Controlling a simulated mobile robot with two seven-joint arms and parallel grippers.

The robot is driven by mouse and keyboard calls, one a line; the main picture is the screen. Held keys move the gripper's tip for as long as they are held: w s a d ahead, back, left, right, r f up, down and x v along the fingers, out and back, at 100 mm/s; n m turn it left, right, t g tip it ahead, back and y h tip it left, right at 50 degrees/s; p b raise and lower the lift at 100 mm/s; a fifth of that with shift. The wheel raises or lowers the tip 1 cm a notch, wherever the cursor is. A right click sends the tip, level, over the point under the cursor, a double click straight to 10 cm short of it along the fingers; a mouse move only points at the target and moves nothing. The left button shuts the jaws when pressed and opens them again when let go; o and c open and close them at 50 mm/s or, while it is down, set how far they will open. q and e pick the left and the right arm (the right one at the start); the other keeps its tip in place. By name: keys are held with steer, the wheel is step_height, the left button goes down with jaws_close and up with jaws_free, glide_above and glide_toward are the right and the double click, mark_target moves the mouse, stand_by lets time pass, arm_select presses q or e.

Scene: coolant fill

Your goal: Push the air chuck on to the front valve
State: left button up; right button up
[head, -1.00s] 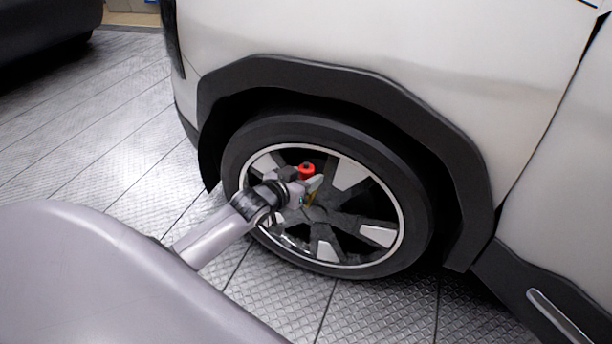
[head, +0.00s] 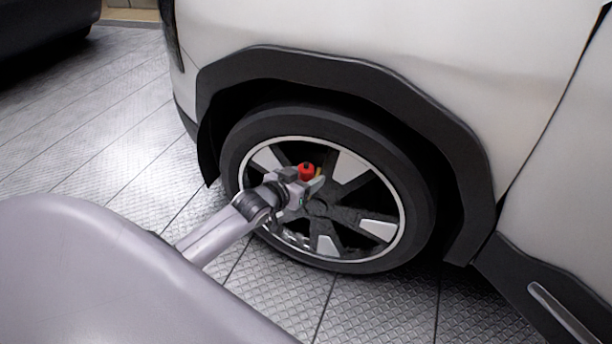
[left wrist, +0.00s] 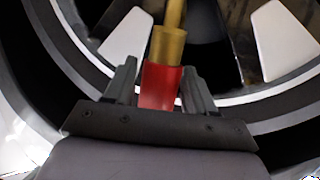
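The air chuck has a red body (left wrist: 160,86) and a brass front (left wrist: 167,45). In the left wrist view it lies between the fingers of my left gripper (left wrist: 160,88), which is shut on the red part. The brass end points away from the hand, towards the wheel. A thinner brass piece shows at its far end; I cannot tell whether this is the chuck's nozzle or the valve. In the head view my left gripper (head: 309,189) is in front of the upper left of the front wheel (head: 350,260), with the red chuck (head: 306,171) showing above it. My right gripper is out of view.
The wheel's spokes and rim (head: 380,230) are close around the hand. The black wheel arch (head: 345,73) and white car body (head: 400,40) are above and right. Patterned floor (head: 100,130) is clear to the left. A dark object (head: 45,25) stands at the far left.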

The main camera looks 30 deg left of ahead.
arm_select(q)
steer(key=shift+o, duration=1)
steer(key=shift+r, duration=0.1)
steer(key=p+v, duration=0.3)
steer(key=v, duration=0.4)
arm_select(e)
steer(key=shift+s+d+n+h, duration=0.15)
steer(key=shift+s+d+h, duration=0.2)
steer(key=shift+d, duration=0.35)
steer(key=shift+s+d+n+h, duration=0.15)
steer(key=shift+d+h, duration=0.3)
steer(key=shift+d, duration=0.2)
